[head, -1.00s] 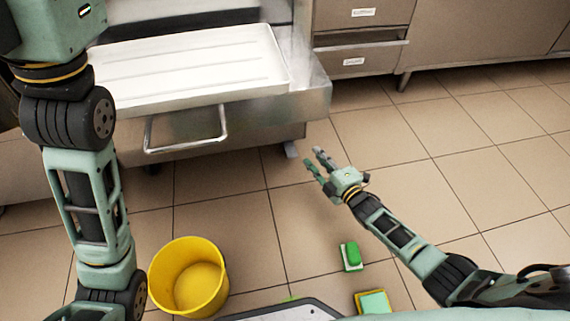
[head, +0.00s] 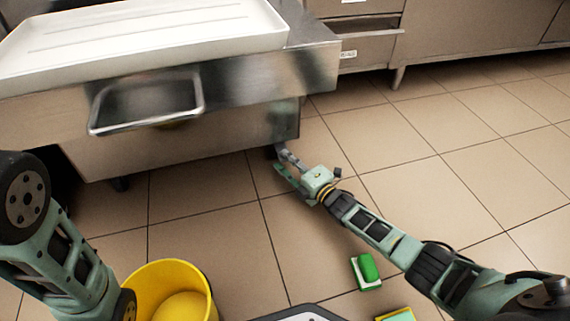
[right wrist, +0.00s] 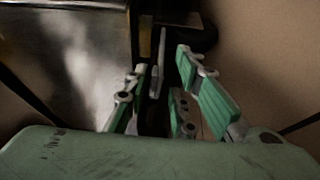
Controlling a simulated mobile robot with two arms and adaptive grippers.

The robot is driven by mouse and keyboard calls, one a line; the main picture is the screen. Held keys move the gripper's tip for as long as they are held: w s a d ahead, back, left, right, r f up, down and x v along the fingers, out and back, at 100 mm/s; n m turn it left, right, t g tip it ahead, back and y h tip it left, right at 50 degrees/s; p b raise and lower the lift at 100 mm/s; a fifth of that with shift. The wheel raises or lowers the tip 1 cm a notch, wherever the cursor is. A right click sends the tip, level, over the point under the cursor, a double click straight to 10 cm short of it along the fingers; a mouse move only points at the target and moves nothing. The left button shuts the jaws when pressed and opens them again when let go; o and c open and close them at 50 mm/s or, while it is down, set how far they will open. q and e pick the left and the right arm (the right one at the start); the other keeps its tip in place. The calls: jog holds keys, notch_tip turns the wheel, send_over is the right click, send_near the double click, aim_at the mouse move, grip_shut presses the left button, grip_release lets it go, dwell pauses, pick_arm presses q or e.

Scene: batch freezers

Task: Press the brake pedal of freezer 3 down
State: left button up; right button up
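A steel freezer (head: 215,141) with a white tray (head: 150,32) on top and a bar handle (head: 147,121) stands at the upper left of the head view; no number on it is readable. My right gripper (head: 281,160) is low by its right front foot, where the pedal was visible earlier and is now mostly hidden by the fingers. In the right wrist view the fingers (right wrist: 162,64) are spread, with a thin grey bar (right wrist: 154,82) between them, probably the pedal; I cannot tell if they touch it. My left gripper is out of view.
A yellow bucket (head: 135,278) stands on the floor at lower left, beside my left arm. A green and white sponge or brush (head: 367,270) and a yellow-edged item (head: 396,315) lie below my right arm. Steel cabinets (head: 450,32) line the back. The tiled floor at right is clear.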

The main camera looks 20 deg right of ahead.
jog(key=shift+x, duration=0.8)
jog(key=shift+c, duration=0.5)
grip_shut()
